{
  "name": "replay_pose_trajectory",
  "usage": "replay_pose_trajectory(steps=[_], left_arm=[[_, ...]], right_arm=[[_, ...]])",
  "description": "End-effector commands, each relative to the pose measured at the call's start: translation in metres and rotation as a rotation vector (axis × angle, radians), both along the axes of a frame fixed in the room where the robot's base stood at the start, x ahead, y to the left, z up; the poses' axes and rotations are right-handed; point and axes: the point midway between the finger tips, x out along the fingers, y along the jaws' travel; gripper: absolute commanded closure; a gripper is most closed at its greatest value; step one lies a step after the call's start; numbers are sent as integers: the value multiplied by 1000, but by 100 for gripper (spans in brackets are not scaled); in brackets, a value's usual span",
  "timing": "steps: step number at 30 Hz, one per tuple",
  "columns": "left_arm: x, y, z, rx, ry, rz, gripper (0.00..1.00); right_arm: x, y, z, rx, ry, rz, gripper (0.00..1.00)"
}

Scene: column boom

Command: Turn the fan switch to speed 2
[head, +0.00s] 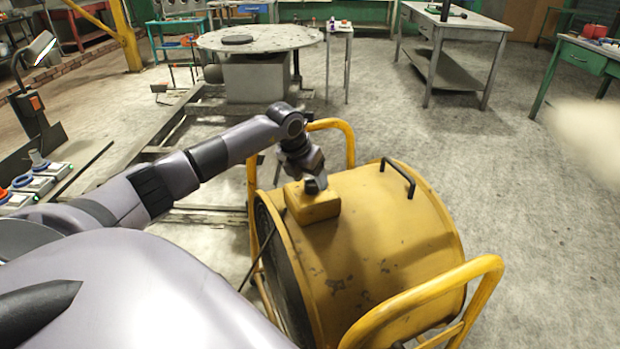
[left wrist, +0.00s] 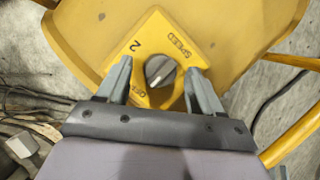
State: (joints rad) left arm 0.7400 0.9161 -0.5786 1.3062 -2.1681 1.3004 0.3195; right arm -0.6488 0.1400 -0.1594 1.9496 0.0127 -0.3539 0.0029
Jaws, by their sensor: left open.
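A yellow drum fan (head: 385,245) lies in front of me with a small yellow switch box (head: 313,203) on its top. My left gripper (head: 315,184) is over the box. In the left wrist view, its open fingers (left wrist: 158,67) stand on either side of the knob, with gaps to it. I cannot tell exactly which setting the pointer marks. My right gripper is not in view.
The fan has a yellow tube frame (head: 480,280) and a black handle (head: 398,176). A round table (head: 262,38) and a grey workbench (head: 455,28) stand behind. Switch boxes (head: 38,178) sit at the left. The floor right of the fan is clear.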

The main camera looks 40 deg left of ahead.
Motion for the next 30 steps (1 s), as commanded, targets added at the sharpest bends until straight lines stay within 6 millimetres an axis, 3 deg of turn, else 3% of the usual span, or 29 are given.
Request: replay_pose_trajectory(steps=[12,17,30], left_arm=[[3,0,-8,-1,0,-1,37],[3,0,-8,-1,-1,-2,89],[3,1,-8,-2,-1,-71,90]], right_arm=[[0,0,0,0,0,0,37],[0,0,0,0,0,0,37],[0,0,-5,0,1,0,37]])
